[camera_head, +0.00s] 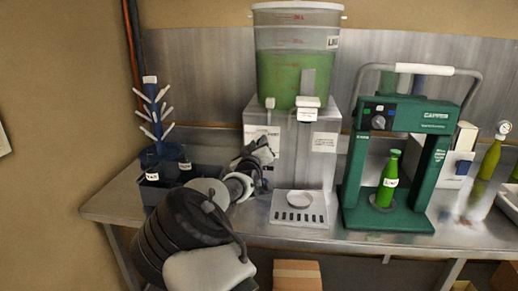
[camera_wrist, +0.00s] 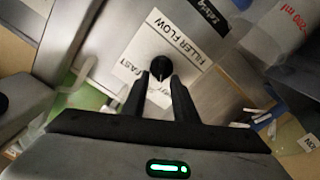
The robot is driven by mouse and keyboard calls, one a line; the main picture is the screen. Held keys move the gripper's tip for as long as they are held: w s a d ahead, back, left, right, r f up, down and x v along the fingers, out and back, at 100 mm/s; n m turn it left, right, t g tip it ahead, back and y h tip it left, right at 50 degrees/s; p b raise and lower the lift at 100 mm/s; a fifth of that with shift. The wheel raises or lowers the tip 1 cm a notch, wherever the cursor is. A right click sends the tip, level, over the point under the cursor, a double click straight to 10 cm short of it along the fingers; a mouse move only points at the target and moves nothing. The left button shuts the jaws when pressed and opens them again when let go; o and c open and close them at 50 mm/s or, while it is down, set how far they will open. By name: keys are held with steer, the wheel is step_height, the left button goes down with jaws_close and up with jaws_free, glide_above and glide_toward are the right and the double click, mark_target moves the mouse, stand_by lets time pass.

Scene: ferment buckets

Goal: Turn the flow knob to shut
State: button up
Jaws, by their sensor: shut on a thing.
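The flow knob (camera_wrist: 161,67) is small, round and black in the wrist view. It sits on a white label (camera_wrist: 165,45) reading "FILLER FLOW", with "FAST" at its left; the rest of the label is partly covered. My gripper (camera_wrist: 160,79) is shut on the knob, one dark finger at each side. I cannot tell where the knob points. In the head view my gripper (camera_head: 262,150) is at the left front of the grey filler stand (camera_head: 322,165), and the knob is hidden behind it.
A bucket of green liquid (camera_head: 290,70) stands on the filler. A drip tray (camera_head: 299,215) is below. A green capper (camera_head: 425,165) holding a green bottle (camera_head: 388,180) stands at right. A bottle tree (camera_head: 155,115) and dark crate (camera_head: 165,185) are at left.

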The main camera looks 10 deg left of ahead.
steer(key=shift+a+f+n+b, duration=0.1)
steer(key=shift+n+b, duration=0.15)
steer(key=shift+n, duration=0.4)
steer(key=shift+a+f+n+b, duration=0.1)
steer(key=shift+n+b, duration=0.15)
steer(key=shift+n, duration=0.4)
steer(key=o, duration=1)
steer(key=shift+r, duration=0.1)
steer(key=s, duration=1.7)
steer(key=shift+s+a+p, duration=0.25)
steer(key=shift+a+p, duration=0.05)
steer(key=shift+p, duration=0.1)
